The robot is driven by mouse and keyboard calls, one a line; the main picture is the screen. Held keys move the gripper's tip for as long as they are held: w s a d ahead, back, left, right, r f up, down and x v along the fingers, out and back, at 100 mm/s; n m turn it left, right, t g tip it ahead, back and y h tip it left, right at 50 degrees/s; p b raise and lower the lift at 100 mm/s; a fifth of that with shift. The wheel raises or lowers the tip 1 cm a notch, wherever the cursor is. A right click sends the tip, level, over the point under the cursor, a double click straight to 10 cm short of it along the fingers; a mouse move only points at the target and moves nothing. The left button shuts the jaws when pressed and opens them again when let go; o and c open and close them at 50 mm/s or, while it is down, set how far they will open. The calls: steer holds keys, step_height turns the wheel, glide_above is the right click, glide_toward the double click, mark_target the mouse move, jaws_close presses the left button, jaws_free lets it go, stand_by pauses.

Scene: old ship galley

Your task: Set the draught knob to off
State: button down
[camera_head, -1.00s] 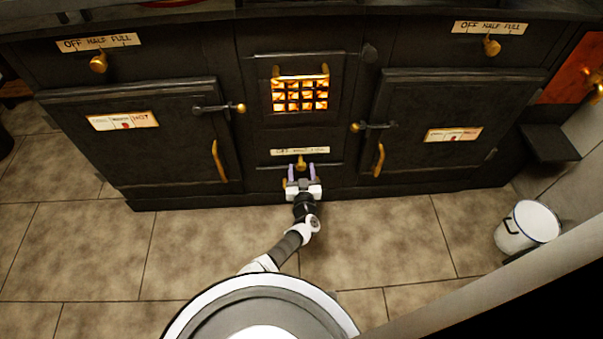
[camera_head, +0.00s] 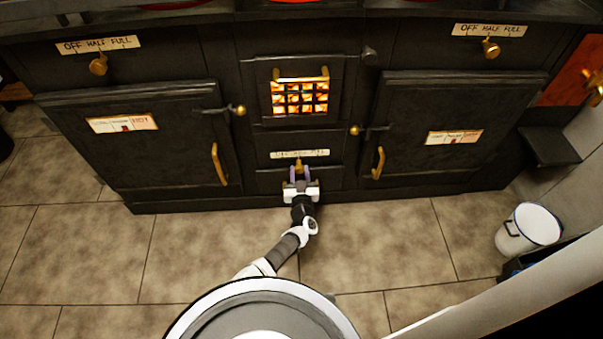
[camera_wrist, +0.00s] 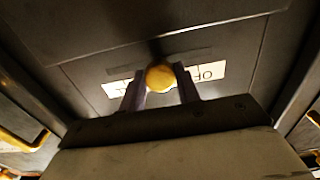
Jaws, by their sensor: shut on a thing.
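The draught knob (camera_head: 299,164) is a small brass knob low in the middle of the black range, under the fire grate. Its pale label (camera_head: 300,153) is just above it. In the wrist view the knob (camera_wrist: 160,76) is round and yellow, and it covers the middle of the label (camera_wrist: 207,75), where "OF" can be read on the right. My gripper (camera_head: 299,174) is shut on the knob, one finger on each side, as the wrist view (camera_wrist: 161,90) also shows. Which mark the knob points at cannot be told.
The glowing grate (camera_head: 300,96) is above. Oven doors with brass handles (camera_head: 218,164) (camera_head: 378,163) flank it. Two other brass knobs, left (camera_head: 98,64) and right (camera_head: 491,48), sit higher under similar labels. A white bucket (camera_head: 533,223) stands at the right. The tiled floor (camera_head: 385,235) is clear.

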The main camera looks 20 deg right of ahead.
mark_target(281, 161)
steer(key=a, duration=0.2)
steer(key=w+a+b, duration=0.1)
steer(key=a, duration=0.2)
steer(key=shift+w+a+b, duration=0.3)
steer(key=shift+a+b, duration=0.05)
steer(key=shift+b, duration=0.05)
steer(key=c, duration=1)
jaws_free()
steer(key=shift+a, duration=0.15)
steer(key=p+v, duration=0.5)
steer(key=v, duration=0.8)
steer(key=shift+s, duration=0.4)
